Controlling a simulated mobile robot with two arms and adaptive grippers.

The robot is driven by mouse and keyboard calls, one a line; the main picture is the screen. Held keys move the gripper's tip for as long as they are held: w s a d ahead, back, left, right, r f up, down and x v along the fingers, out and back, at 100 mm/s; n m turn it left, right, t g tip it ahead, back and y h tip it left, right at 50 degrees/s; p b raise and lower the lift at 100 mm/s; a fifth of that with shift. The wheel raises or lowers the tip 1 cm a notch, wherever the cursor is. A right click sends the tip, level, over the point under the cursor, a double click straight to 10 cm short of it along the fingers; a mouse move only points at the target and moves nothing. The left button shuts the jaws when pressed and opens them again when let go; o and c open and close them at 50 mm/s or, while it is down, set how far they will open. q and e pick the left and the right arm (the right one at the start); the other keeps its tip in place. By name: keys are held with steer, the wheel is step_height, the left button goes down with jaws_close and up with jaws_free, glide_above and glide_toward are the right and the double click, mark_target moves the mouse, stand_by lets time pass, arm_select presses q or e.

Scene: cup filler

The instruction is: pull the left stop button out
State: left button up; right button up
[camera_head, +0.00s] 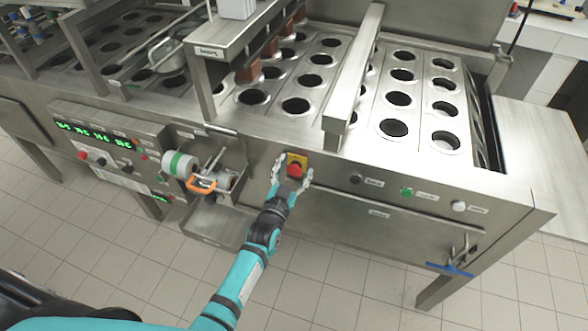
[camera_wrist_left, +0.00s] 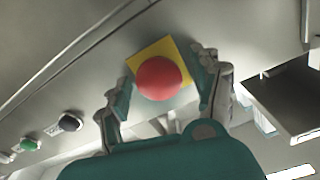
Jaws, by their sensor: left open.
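The stop button (camera_head: 295,170) is a red round knob on a yellow square plate (camera_head: 298,158), set in the steel front panel of the machine. My left gripper (camera_head: 292,172) is open, with one finger on each side of the red knob. In the left wrist view the red knob (camera_wrist_left: 159,78) lies between the fingertips of my left gripper (camera_wrist_left: 160,88), with gaps visible at both sides. The yellow plate shows behind it. Whether the knob is pressed in or out I cannot tell. My right gripper is not in view.
Right of the stop button are a black knob (camera_head: 355,179), a green button (camera_head: 406,191) and a white knob (camera_head: 458,206). To the left are a white-green roll (camera_head: 179,164) and an orange handle (camera_head: 201,185). A blue handle (camera_head: 450,269) sticks out lower right.

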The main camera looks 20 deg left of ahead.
arm_select(q)
jaws_close()
steer(key=shift+s+p, duration=0.5)
steer(key=shift+f, duration=0.1)
jaws_free()
steer(key=shift+s, duration=0.15)
steer(key=s, duration=1.2)
steer(key=shift+a, duration=0.2)
